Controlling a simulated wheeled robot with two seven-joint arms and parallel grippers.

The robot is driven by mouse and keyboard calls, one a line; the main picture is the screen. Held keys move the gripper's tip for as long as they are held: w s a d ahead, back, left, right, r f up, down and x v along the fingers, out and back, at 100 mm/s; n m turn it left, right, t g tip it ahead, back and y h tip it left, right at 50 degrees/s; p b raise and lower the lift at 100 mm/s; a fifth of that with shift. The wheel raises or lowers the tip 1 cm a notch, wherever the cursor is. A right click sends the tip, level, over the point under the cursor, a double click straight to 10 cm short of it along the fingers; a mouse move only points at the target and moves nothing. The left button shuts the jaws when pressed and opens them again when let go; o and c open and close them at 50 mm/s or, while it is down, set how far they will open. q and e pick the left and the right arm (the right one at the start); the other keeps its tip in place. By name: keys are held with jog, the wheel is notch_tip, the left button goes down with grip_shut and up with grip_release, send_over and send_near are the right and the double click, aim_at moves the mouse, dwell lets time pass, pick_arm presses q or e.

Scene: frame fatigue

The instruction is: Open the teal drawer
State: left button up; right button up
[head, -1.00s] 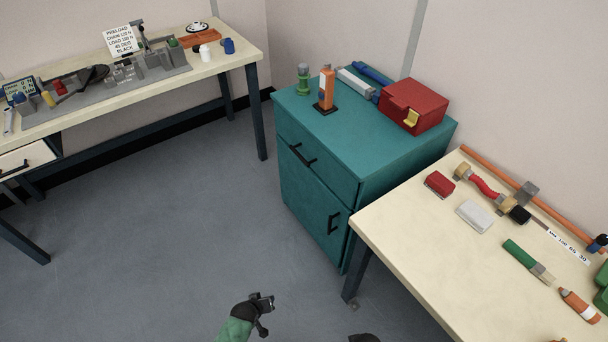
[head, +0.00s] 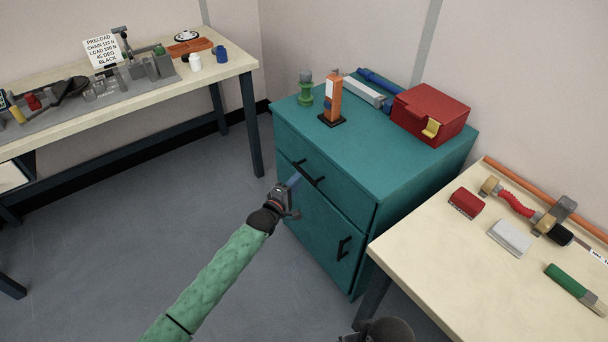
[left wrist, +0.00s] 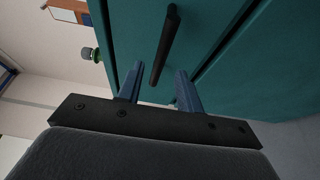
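The teal drawer (head: 333,186) is the upper front of the teal cabinet, above a door, and it looks shut. Its black bar handle (head: 308,174) is on its front; it also shows in the left wrist view (left wrist: 165,45). My left gripper (head: 292,183) is in front of the drawer, close to the handle. In the left wrist view its two blue fingers (left wrist: 157,88) are apart, with the lower end of the handle in line with the gap. I cannot tell whether they touch it. My right gripper is not clearly seen; a dark part of mine shows at the bottom edge.
The cabinet top (head: 365,160) holds a green fitting (head: 305,90), an orange bottle-like tool (head: 332,98) and a red box (head: 430,112). A cream table (head: 440,255) with tools stands close at the right. A workbench (head: 225,62) is at the left. The floor before the cabinet is open.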

aim_at(304, 172)
pick_arm(q)
jog(key=shift+p+x, duration=0.4)
jog(key=shift+x, duration=2.45)
grip_shut()
